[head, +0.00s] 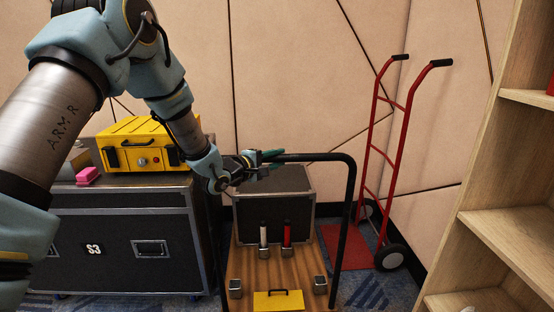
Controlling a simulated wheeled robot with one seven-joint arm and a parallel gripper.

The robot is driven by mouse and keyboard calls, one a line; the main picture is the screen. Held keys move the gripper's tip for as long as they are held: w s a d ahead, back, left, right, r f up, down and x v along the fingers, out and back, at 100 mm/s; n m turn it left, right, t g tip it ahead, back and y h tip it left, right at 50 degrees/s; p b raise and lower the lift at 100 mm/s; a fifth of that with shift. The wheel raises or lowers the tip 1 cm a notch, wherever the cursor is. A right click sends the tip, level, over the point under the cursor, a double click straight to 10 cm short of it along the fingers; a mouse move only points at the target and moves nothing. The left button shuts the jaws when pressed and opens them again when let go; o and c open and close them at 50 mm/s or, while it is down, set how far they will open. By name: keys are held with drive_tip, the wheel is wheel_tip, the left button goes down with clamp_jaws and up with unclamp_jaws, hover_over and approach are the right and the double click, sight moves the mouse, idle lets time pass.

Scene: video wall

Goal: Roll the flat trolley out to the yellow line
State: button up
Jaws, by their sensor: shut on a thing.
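The flat trolley (262,274) stands in the lower middle of the head view, with a wooden deck and a black tube push handle (348,175). My gripper (268,160) is shut on the handle's top bar near its left end. On the deck are a dark case (290,181), a white-and-grey cylinder (263,236), a red one (287,235), small metal blocks (320,284) and a yellow piece (278,300). The trolley's wheels are out of view. No yellow line is in view.
A black flight case (120,250) stands close on the left, bearing a yellow box (138,145) and a pink item (88,176). A red hand truck (400,145) leans by the back wall. A wooden shelf (490,190) stands at the right.

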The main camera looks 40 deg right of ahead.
clamp_jaws()
idle(0.9)
